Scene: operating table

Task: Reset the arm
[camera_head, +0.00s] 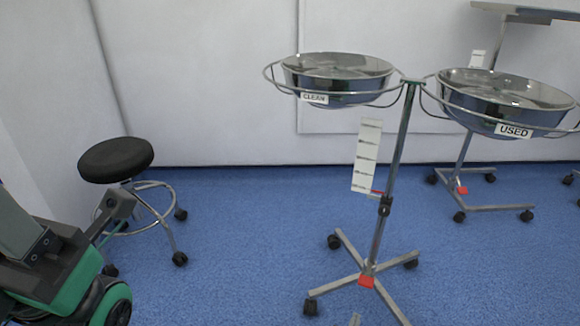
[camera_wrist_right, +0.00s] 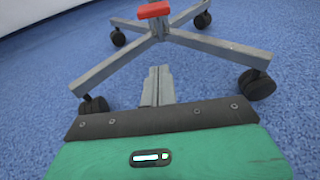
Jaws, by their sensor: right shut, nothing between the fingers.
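My right gripper (camera_wrist_right: 158,86) shows in the right wrist view with its two grey fingers together and nothing between them. Its tip shows at the bottom edge of the head view (camera_head: 355,320), in front of the wheeled base of the basin stand. My left arm, in green, black and grey, shows at the lower left of the head view. I cannot make out from it whether the left gripper is open or shut.
A stand with a red-marked base (camera_head: 366,281) holds the CLEAN basin (camera_head: 337,80). The USED basin (camera_head: 490,105) hangs to its right. A black stool (camera_head: 116,159) stands at left. A wheeled metal frame (camera_head: 487,207) stands behind at right. Blue floor between stool and stand is clear.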

